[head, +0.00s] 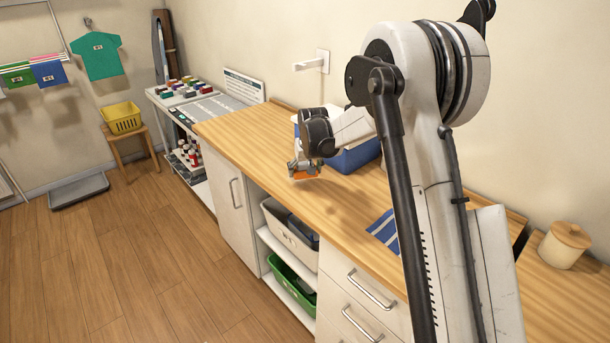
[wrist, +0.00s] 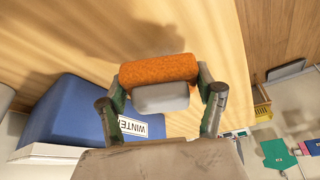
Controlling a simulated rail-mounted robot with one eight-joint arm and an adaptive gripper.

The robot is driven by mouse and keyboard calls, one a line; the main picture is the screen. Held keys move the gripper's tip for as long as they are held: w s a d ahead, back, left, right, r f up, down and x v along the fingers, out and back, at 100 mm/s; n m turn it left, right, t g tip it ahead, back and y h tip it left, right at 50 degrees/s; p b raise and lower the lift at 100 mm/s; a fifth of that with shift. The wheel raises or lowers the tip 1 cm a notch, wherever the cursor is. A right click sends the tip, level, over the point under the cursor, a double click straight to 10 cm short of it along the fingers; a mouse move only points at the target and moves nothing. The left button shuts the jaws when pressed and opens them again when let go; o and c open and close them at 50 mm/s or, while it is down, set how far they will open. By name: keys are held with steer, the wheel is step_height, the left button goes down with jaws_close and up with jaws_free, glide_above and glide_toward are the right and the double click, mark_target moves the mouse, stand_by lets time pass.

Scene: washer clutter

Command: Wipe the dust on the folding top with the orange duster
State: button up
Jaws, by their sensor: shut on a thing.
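The orange duster (wrist: 158,70) has a fuzzy orange head and a grey back. My gripper (wrist: 161,94) is shut on it, one finger at each end. In the head view my gripper (head: 304,166) holds the duster (head: 304,176) low over the wooden folding top (head: 240,125), near its front edge. I cannot tell whether the duster touches the wood. In the wrist view the bare wood of the top (wrist: 200,30) lies beyond the duster. A darker patch there looks like shadow; I cannot make out dust.
A blue bin labelled "WINTER" (wrist: 70,110) stands close beside my gripper; it also shows behind my gripper in the head view (head: 355,158). A blue striped cloth (head: 384,231) lies nearer on the counter. The top's far left is clear.

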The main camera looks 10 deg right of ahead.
steer(key=shift+r+p, duration=0.6)
steer(key=shift+r, duration=1.4)
